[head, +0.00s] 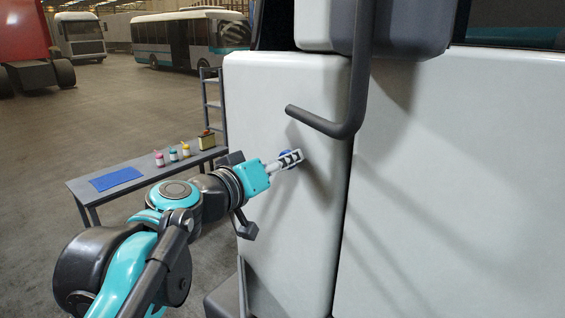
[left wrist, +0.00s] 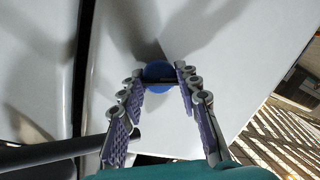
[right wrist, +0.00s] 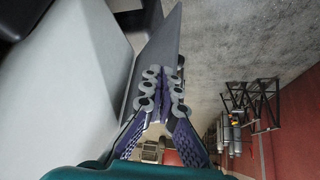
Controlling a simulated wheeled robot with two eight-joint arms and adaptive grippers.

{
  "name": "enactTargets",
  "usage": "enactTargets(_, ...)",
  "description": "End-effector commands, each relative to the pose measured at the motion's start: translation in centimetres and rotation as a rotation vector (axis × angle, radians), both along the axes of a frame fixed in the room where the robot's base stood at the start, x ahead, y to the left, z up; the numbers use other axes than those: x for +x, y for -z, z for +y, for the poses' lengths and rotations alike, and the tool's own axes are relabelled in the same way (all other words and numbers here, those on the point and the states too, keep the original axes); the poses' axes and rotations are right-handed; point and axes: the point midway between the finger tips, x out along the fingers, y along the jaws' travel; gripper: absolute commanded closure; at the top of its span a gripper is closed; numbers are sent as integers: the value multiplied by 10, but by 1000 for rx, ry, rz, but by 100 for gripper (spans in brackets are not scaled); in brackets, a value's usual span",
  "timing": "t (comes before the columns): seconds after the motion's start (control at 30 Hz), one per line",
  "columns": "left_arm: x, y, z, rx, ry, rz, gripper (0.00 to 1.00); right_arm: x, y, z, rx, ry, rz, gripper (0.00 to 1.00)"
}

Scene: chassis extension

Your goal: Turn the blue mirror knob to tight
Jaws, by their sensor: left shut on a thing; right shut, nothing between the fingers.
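The blue mirror knob (head: 286,159) sits on the white vehicle panel (head: 255,90), below the bent dark mirror bar (head: 325,120). My left gripper (head: 292,159) is at the knob and covers much of it in the head view. In the left wrist view the round blue knob (left wrist: 159,75), with a dark slot or bar across it, lies between the fingertips of my left gripper (left wrist: 160,78), which is shut on it. How tight the knob is cannot be seen. My right gripper (right wrist: 168,85) shows only in the right wrist view, with its fingertips together and empty.
A grey table (head: 135,180) left of the panel holds a blue mat (head: 115,179), several small bottles and a can. A ladder (head: 212,100) stands behind it. The mirror bar and mirror housing (head: 400,25) overhang the panel. Open floor lies to the left.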

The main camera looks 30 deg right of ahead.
Motion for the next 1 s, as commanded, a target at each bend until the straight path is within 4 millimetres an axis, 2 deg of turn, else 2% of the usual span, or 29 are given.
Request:
enactTargets(0.3,0,0,0,28,1,-68,96,0,0,0,0,0,0,100)
enactTargets(0.7,-1,1,0,31,2,-74,96,0,1,0,0,0,0,100)
enactTargets(0.73,-1,1,0,31,2,-74,65,0,1,0,0,0,0,100)
enactTargets(0.8,-1,1,0,31,2,-74,48,0,1,0,0,0,0,100)
enactTargets(1.0,-1,1,0,31,1,-73,48,0,1,0,0,0,0,100)
